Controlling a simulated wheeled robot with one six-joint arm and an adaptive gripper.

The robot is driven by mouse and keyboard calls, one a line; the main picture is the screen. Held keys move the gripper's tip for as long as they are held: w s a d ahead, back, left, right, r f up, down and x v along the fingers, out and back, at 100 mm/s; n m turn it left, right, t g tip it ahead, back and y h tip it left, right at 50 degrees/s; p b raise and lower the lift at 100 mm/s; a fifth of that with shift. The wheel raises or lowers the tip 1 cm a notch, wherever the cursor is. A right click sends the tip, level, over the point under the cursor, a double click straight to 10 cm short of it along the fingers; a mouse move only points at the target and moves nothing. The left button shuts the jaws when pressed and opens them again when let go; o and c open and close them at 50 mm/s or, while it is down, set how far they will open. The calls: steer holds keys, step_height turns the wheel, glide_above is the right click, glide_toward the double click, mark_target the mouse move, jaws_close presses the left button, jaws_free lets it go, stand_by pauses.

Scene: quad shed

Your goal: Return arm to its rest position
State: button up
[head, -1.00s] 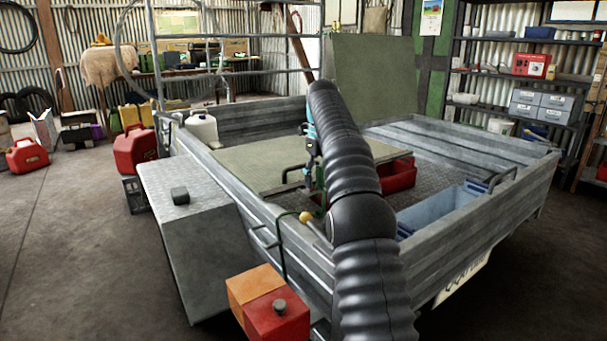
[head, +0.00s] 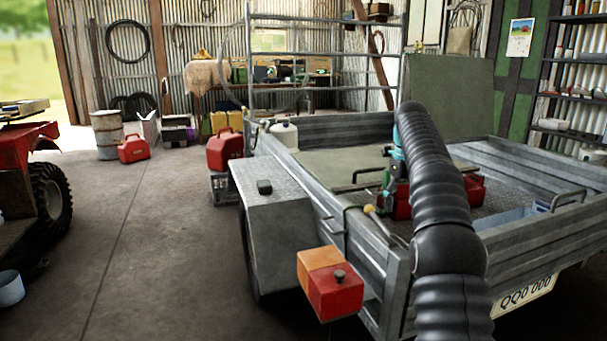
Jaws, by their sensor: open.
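My arm, dark and ribbed, rises from the lower right of the head view and bends over the grey metal trailer (head: 330,205). My gripper (head: 388,182) shows only in part beside the arm's upper section, below a teal band, and points down over the trailer bed. Its jaws are open, and I see nothing held in them. Much of it is hidden behind the arm. A red container (head: 474,190) stands in the trailer bed behind the arm, partly covered by it.
A grey box (head: 270,215) and an orange-red box (head: 335,293) are at the trailer's near left side. A red quad (head: 30,150) is at the far left. The concrete floor (head: 150,250) between is clear.

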steer(key=s+a+r+n+t, duration=0.1)
steer(key=s+a+r+n, duration=0.1)
steer(key=s+n, duration=0.5)
steer(key=s+a+r+n+t, duration=0.1)
steer(key=s+a+r+n, duration=0.2)
steer(key=s+n, duration=0.35)
steer(key=s+a+r+n+t, duration=0.15)
steer(key=s+n, duration=0.25)
steer(key=s, duration=0.5)
steer(key=s+a+f+n+t, duration=0.1)
steer(key=s+f+n, duration=0.6)
steer(key=s, duration=0.4)
steer(key=s+a+f+n+t, duration=0.1)
steer(key=s+a+f+n, duration=0.1)
steer(key=s+f+n, duration=0.5)
steer(key=shift+s+a+f, duration=0.2)
steer(key=shift+s+a, duration=0.05)
steer(key=shift+s, duration=1.75)
steer(key=shift+n, duration=0.25)
